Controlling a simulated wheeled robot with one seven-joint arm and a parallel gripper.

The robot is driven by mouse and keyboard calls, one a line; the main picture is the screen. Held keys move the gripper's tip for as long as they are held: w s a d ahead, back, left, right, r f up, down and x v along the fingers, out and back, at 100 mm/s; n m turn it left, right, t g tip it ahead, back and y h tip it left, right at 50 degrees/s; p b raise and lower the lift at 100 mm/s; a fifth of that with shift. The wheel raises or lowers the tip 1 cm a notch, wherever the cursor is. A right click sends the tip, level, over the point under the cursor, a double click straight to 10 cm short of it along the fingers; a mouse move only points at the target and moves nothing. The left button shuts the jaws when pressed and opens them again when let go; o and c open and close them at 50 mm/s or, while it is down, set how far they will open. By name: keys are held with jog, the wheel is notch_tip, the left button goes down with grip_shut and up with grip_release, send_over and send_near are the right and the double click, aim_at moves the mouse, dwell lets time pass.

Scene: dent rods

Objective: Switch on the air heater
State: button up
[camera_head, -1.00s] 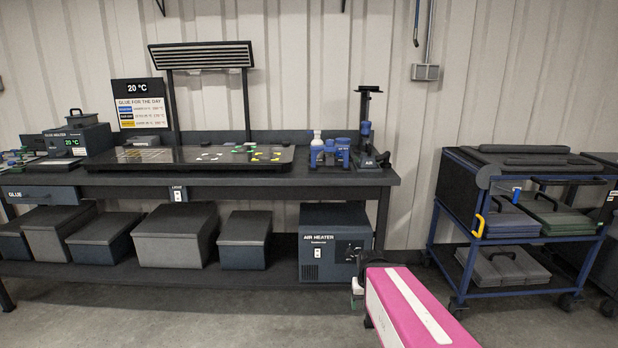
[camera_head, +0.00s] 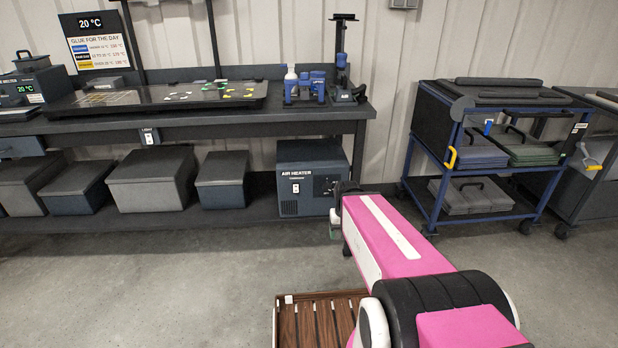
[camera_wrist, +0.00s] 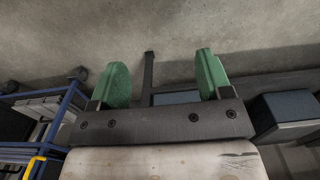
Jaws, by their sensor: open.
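The air heater (camera_head: 300,206) is a dark blue-grey box on the bench's lower shelf, with its name on the front. A small white switch (camera_head: 295,188) sits on its front left, and a dark panel is on the right. I cannot read the switch's position. My gripper (camera_head: 334,228) is in front of and beside the heater's lower right corner, apart from the switch. In the wrist view my gripper (camera_wrist: 160,78) shows two green fingers spread apart with nothing between them. A blue-grey surface beyond the fingers may be the heater, mostly hidden by the gripper body.
Grey storage boxes (camera_head: 152,185) stand on the shelf left of the heater. The bench (camera_head: 200,124) overhangs it, with a leg at right. A blue wheeled cart (camera_head: 440,205) stands to the right.

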jog(key=c, duration=0.5)
jog(key=shift+w+a+f, duration=0.15)
jog(key=shift+w, duration=0.15)
jog(key=c, duration=0.5)
jog(key=w+a+f+n+t, duration=0.1)
jog(key=w+a+n+t, duration=0.1)
jog(key=w, duration=0.2)
jog(key=w+a+f+n+t+y, duration=0.1)
jog(key=w+a+f+n+t, duration=0.1)
jog(key=w+a+n, duration=0.1)
jog(key=w+a+f+n+t, duration=0.2)
jog(key=w, duration=0.3)
jog(key=shift+a+n+y, duration=0.3)
jog(key=shift+n+y, duration=0.1)
grip_shut()
jog(key=w+a+f+n+t+h, duration=0.1)
jog(key=w+a+f+n+t, duration=0.1)
jog(key=w+a+n+t, duration=0.5)
jog(key=shift+w+f+n+t+h, duration=0.25)
jog(key=shift+w+n+t+h, duration=0.15)
jog(key=shift+w+n+t, duration=1.3)
jog(key=shift+w, duration=0.1)
